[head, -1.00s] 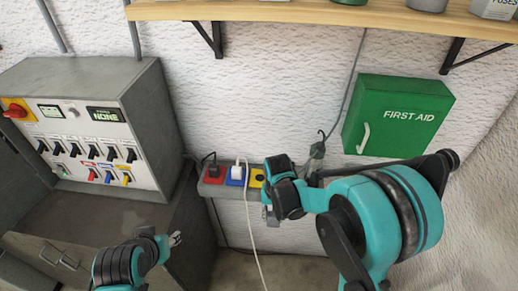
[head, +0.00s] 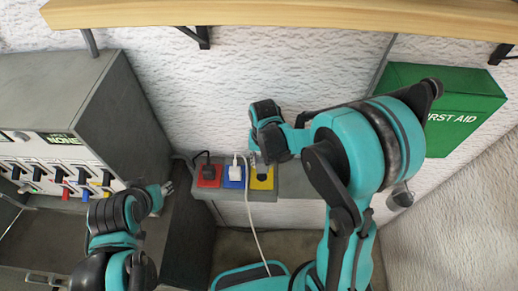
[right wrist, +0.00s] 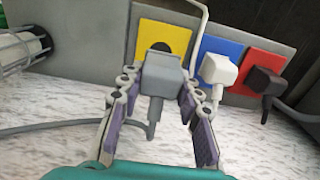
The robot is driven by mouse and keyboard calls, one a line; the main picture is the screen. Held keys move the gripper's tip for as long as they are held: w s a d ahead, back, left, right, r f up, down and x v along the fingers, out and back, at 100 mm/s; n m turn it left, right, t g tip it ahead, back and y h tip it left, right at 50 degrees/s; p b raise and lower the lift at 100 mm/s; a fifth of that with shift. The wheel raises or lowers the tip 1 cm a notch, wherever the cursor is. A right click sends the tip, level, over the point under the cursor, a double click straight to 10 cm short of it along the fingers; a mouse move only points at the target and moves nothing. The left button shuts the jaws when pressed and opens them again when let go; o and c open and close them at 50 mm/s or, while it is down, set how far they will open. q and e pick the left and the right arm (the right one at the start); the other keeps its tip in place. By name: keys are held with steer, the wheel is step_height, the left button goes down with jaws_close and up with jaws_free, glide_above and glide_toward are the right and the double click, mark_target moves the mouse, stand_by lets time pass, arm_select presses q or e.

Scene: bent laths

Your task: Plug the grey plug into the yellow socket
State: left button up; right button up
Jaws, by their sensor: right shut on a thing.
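My right gripper (right wrist: 160,100) is shut on the grey plug (right wrist: 162,76), with a finger on each side. The plug is in front of the yellow socket (right wrist: 176,28) and covers part of it; a dark part of the socket's round recess shows past the plug. I cannot tell whether plug and socket touch. A grey cord runs from the plug. In the head view, my right gripper (head: 261,160) is over the yellow socket (head: 261,184), the right one of the row, and mostly hides the plug. My left gripper (head: 166,188) is left of the strip, too small to judge.
A white plug (head: 235,172) sits in the blue socket and a black plug (head: 208,170) in the red socket. The white cord (head: 252,225) hangs down. A grey switch cabinet (head: 110,110) stands left, a green first aid box (head: 450,105) hangs right, and a wooden shelf (head: 270,18) is above.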

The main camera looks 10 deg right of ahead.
steer(key=shift+w, duration=0.15)
stand_by(0.3)
steer(key=shift+f+b, duration=2.05)
steer(key=shift+f, duration=0.9)
steer(key=shift+b, duration=0.5)
steer(key=shift+f+b, duration=0.6)
steer(key=o, duration=1.2)
steer(key=shift+c, duration=0.2)
steer(key=shift+r, duration=0.1)
